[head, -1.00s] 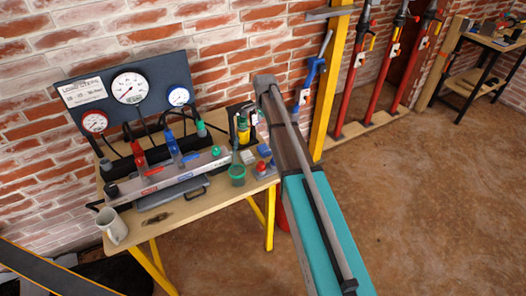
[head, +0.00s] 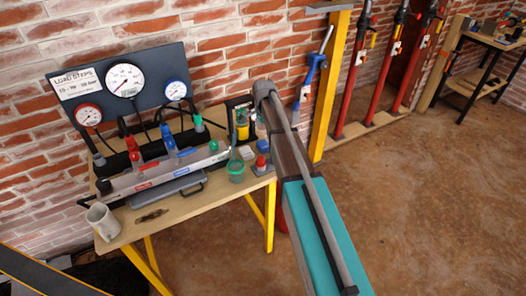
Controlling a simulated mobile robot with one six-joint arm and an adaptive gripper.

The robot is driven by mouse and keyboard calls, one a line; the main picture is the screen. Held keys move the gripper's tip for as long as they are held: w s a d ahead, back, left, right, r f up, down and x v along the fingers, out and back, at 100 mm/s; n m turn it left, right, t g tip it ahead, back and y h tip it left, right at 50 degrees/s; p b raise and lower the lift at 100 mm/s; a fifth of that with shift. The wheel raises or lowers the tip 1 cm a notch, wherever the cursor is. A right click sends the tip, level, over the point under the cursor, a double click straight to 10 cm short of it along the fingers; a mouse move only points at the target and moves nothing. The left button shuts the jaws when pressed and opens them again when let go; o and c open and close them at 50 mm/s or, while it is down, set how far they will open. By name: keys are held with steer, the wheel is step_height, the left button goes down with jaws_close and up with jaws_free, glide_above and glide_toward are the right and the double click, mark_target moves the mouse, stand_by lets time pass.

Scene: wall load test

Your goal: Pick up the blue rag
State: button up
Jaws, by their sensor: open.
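No blue cloth can be clearly made out. A small blue item (head: 262,130) shows at the right end of the workbench (head: 190,208), close to my arm; it is too small to tell whether it is the rag. My arm reaches forward from the lower right, its far joint beside the bench's right end. My gripper cannot be made out and seems hidden behind the arm.
The bench holds a gauge board (head: 125,85), a grey valve block (head: 165,172) with coloured levers, a mug (head: 103,221), a green cup (head: 236,170) and a red-topped item (head: 261,162). A yellow post (head: 329,85) and red props (head: 352,75) stand right. The floor at right is clear.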

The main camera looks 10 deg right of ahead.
mark_target(264, 144)
steer(key=shift+f+b, duration=1.05)
steer(key=shift+f, duration=0.3)
steer(key=shift+f, duration=0.1)
steer(key=shift+s+f+b, duration=0.1)
steer(key=shift+f+b, duration=2.4)
steer(key=shift+b, duration=0.1)
steer(key=shift+c, duration=0.3)
steer(key=c, duration=0.6)
